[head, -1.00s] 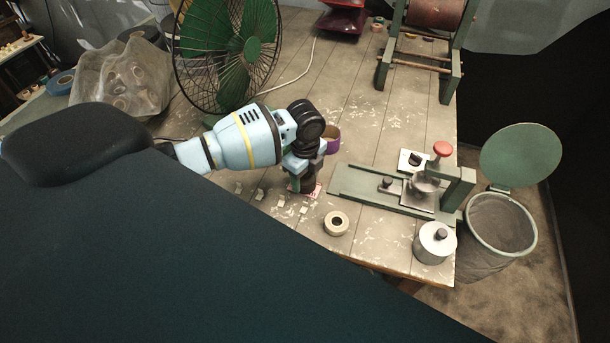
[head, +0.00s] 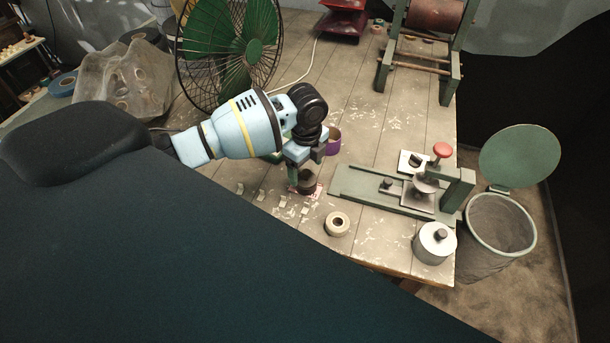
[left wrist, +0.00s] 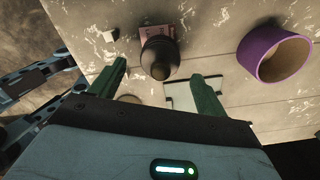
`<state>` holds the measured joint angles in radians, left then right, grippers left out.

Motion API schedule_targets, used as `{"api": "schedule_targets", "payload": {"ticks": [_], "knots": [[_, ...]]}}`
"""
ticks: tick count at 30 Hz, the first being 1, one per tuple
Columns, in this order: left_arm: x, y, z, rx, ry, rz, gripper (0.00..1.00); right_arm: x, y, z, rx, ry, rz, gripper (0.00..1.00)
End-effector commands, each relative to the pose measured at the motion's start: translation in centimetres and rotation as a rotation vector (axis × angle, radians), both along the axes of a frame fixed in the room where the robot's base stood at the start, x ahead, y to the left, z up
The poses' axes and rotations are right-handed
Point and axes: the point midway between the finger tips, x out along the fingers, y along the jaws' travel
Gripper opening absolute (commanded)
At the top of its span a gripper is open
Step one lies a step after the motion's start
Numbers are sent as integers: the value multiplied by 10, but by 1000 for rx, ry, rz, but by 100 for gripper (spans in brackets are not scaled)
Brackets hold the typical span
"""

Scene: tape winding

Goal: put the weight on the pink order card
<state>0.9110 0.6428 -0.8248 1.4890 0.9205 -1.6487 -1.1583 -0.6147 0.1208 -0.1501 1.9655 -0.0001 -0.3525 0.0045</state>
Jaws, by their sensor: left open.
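The dark weight (head: 308,181), round with a knob on top, stands upright on the table below my left gripper (head: 305,164) in the head view. The pink order card (head: 319,189) shows at its edge. In the left wrist view the weight (left wrist: 159,60) covers part of the pink card (left wrist: 154,31) and appears to stand on it. My left gripper (left wrist: 158,72) is open, its green fingers either side of the weight in that view, with gaps on both sides. My right gripper is not in view.
A purple tape roll (head: 333,141) stands close beside the gripper. A pale tape roll (head: 337,224), a green press fixture (head: 365,190) and a metal canister (head: 434,243) lie to the right. A fan (head: 222,55) stands behind. Small paper scraps lie left of the card.

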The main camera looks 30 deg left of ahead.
Motion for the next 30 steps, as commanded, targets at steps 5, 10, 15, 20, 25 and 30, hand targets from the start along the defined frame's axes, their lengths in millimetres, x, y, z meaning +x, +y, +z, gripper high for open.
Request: {"api": "schedule_targets", "payload": {"ticks": [5, 10, 15, 20, 25, 30], "knots": [[1, 0, 40, 0, -7, -1, 76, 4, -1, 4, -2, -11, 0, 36], [1, 0, 63, 0, -4, 1, 76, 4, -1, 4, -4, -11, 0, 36], [0, 0, 74, 0, -1, 1, 76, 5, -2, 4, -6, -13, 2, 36], [0, 0, 75, -1, 0, 0, 76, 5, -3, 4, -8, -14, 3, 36], [0, 0, 75, -1, 0, 0, 76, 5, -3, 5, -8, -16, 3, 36], [0, 0, 75, 0, 1, 1, 76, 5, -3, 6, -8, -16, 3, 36]]}}
